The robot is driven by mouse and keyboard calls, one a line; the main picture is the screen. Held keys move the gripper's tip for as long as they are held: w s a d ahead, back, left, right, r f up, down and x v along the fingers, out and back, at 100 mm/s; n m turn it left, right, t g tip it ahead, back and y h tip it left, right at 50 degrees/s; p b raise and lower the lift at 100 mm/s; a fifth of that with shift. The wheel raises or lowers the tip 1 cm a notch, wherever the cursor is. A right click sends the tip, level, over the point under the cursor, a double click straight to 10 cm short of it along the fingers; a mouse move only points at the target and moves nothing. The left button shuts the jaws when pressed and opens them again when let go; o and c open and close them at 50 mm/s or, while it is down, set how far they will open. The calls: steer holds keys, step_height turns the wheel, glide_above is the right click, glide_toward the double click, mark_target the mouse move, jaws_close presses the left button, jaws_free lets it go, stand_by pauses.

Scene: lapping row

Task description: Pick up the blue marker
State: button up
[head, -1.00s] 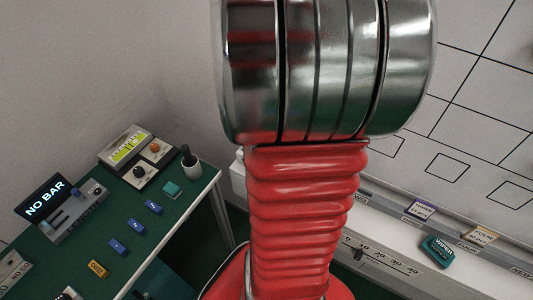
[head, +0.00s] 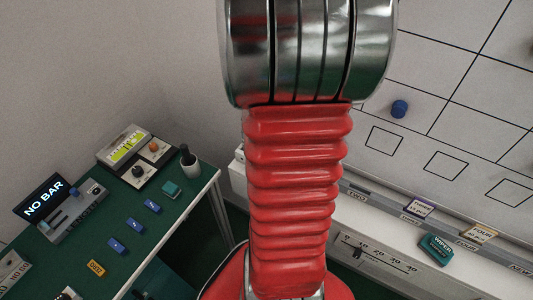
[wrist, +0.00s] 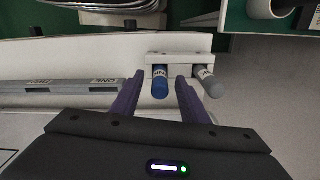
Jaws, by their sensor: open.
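The blue marker (wrist: 160,83) stands out from a small white holder (wrist: 178,60) in the wrist view. My gripper (wrist: 158,84) is open, with its two dark purple fingers on either side of the blue marker in the picture. I cannot tell whether either finger touches it. A grey marker (wrist: 208,82) sits in the same holder, to the right of the right finger. In the head view my arm fills the middle, and neither the gripper nor the blue marker shows.
The whiteboard (head: 470,75) carries a round blue piece (head: 399,109). A teal wiper (head: 436,249) lies on the ledge below it.

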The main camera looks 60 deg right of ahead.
steer(key=shift+f, duration=0.1)
stand_by(0.5)
jaws_close()
stand_by(0.3)
